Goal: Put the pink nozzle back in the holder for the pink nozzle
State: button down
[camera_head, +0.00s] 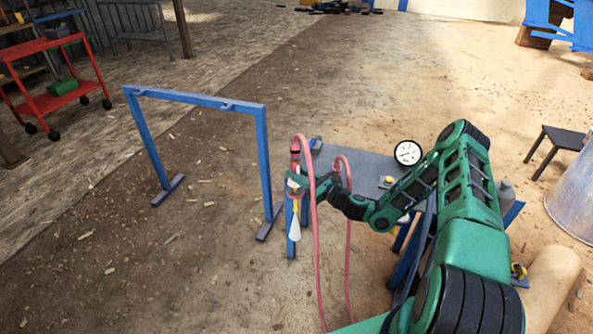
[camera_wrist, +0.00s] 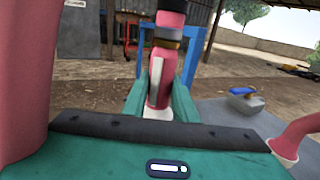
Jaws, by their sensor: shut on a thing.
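The pink nozzle (camera_head: 295,158) is upright in my gripper (camera_head: 297,183), with a pink hose looping down from its top. A pale pointed shape shows below the gripper. In the wrist view, the nozzle (camera_wrist: 163,62) stands between the two green fingers of my gripper (camera_wrist: 168,88), which are shut on it; its top is cut off by the picture edge. It is held beside the left end of the grey table (camera_head: 362,170). I cannot tell which part is the holder for the pink nozzle.
A blue frame (camera_head: 195,98) with small hooks on its top bar stands left of my gripper. A round gauge (camera_head: 408,153) stands on the table. A second pink hose end rises near the table. A red cart (camera_head: 50,92) is far left. Open ground lies between.

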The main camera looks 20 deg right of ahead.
jog(key=shift+f, duration=1.65)
jog(key=c, duration=1.4)
grip_release()
jog(key=shift+o, duration=0.2)
jog(key=shift+f, duration=0.1)
jog(key=v, duration=1)
jog(key=shift+s+d, duration=0.2)
jog(key=shift+s, duration=0.1)
